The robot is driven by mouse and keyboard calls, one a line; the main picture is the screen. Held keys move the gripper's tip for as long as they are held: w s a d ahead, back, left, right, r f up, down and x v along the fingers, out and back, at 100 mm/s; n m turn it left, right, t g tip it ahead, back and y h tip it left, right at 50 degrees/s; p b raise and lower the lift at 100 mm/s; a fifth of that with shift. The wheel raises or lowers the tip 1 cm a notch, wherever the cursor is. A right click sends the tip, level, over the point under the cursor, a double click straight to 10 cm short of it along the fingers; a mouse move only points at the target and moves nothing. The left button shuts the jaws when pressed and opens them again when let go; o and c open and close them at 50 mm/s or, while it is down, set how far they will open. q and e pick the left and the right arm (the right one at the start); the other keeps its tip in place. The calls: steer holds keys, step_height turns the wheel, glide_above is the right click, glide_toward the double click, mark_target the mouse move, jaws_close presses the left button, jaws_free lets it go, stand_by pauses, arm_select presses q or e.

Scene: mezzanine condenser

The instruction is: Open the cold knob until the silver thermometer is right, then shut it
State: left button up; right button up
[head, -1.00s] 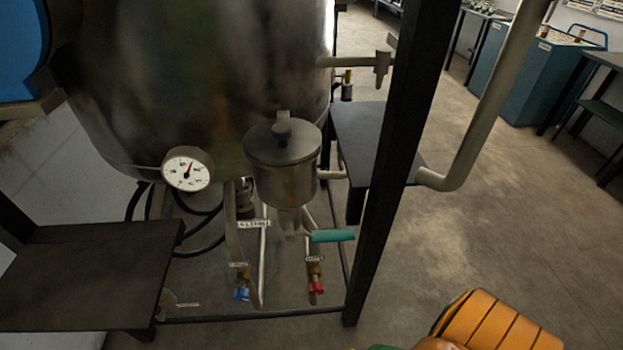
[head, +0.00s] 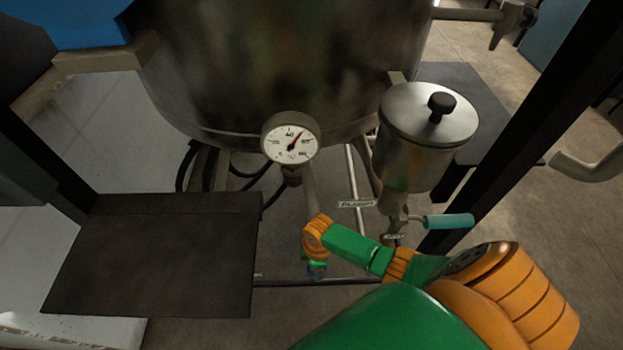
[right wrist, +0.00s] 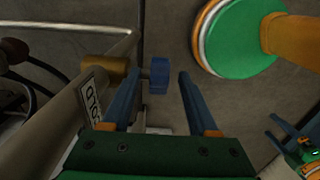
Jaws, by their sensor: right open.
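The silver thermometer (head: 290,137) is a round white dial with a red needle pointing up and right, between 40 and 60. My right gripper (right wrist: 159,74) is open, its two blue fingers pointing at the blue cold knob (right wrist: 158,78). The knob shows between the fingertips with a gap on the right; I cannot tell whether the left finger touches it. A COLD label (right wrist: 93,95) is on the pipe beside it. In the head view my right wrist covers most of the knob area. Part of another blue-fingered gripper, seemingly my left (right wrist: 288,138), shows at the right wrist view's edge.
A lidded metal pot (head: 420,135) with a teal-handled lever (head: 449,221) stands right of the dial. A dark shelf (head: 155,260) is at left, and a black frame post (head: 520,120) at right. The brass valve body (right wrist: 103,68) sits left of the knob.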

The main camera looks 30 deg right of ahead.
mark_target(308, 269)
step_height(308, 269, down, 2)
steer(key=shift+f+b, duration=0.1)
steer(key=shift+b, duration=0.2)
steer(key=shift+w+f, duration=0.1)
steer(key=shift+f, duration=0.2)
arm_select(q)
steer(key=shift+f, duration=0.75)
steer(key=shift+w, duration=0.1)
arm_select(e)
steer(key=shift+r, duration=0.1)
jaws_close()
steer(key=shift+a, duration=0.1)
